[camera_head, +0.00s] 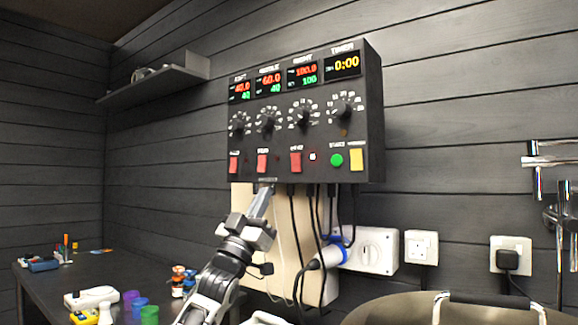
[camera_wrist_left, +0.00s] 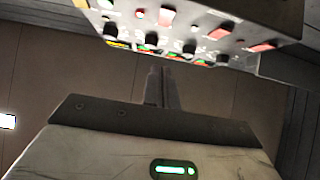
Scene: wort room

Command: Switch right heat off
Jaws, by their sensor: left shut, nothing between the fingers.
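The control panel (camera_head: 306,115) is a dark box on the wall with displays, knobs and a row of switches. The right heat switch (camera_head: 296,162) is the red rocker under the right column, with a small lit lamp beside it. The right display (camera_head: 303,74) reads 100.0 in red and 100 in green. My left gripper (camera_head: 265,186) is shut and empty, just below the panel's lower edge and left of that switch. In the left wrist view, its closed fingers (camera_wrist_left: 160,88) point toward the panel (camera_wrist_left: 270,15), which appears upside down. My right gripper is out of view.
Two other red switches (camera_head: 262,163) lie left of the right one; a green button (camera_head: 336,160) and yellow switch (camera_head: 356,160) lie right. Black cables (camera_head: 308,230) hang below the panel. A metal kettle (camera_head: 390,312) stands at lower right.

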